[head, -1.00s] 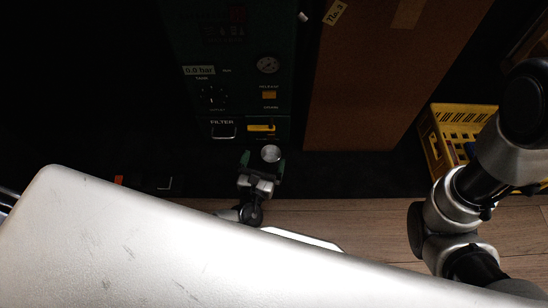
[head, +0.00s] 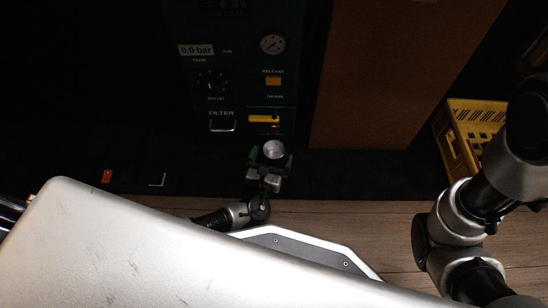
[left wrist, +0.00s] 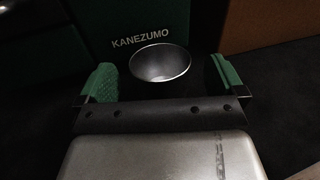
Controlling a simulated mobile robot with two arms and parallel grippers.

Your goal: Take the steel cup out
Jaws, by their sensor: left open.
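The steel cup (head: 274,149) is a round, open-topped metal cup in front of the dark green machine, below its FILTER panel. In the left wrist view the cup (left wrist: 160,63) shows its open rim, just below the KANEZUMO lettering. My left gripper (head: 270,159) is open, with a green-padded finger on either side of the cup. In the left wrist view the fingers (left wrist: 164,77) lie left and right of the cup with gaps, and the cup's lower part is hidden behind the gripper's dark bar. My right gripper is not in view.
The green machine carries a gauge (head: 272,44), an orange release button (head: 273,81), a yellow latch (head: 264,118) and a FILTER handle (head: 222,125). A brown panel (head: 385,80) stands to its right. A yellow crate (head: 457,145) sits farther right. Wooden floor (head: 370,225) lies in front.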

